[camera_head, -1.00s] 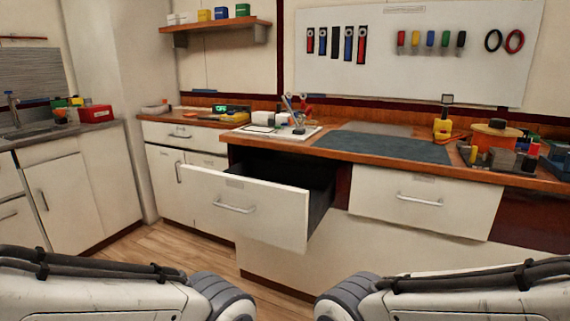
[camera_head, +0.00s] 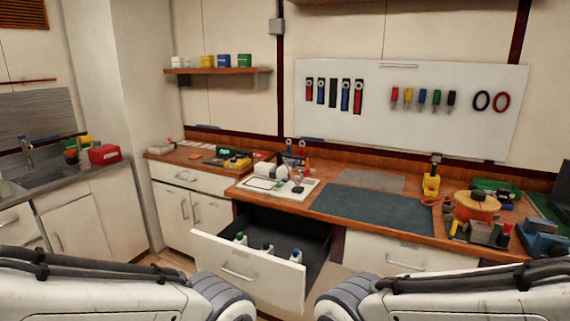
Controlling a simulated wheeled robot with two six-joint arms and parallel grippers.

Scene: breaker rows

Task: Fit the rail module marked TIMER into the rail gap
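No module marked TIMER can be made out, and I cannot pick out a rail with a gap. A drawer (camera_head: 247,270) under the workbench stands open, with several small bottle-like items with white, green and blue tops (camera_head: 267,247) inside. Their markings are too small to read. My two arms come in at the bottom left and bottom right, but both grippers are out of the picture.
The workbench (camera_head: 320,212) holds a dark mat (camera_head: 373,209), a white board (camera_head: 279,188) with small items, a yellow tool (camera_head: 431,184) and an orange spool (camera_head: 477,206). The open drawer juts out ahead of my arms. A sink counter (camera_head: 62,184) stands left.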

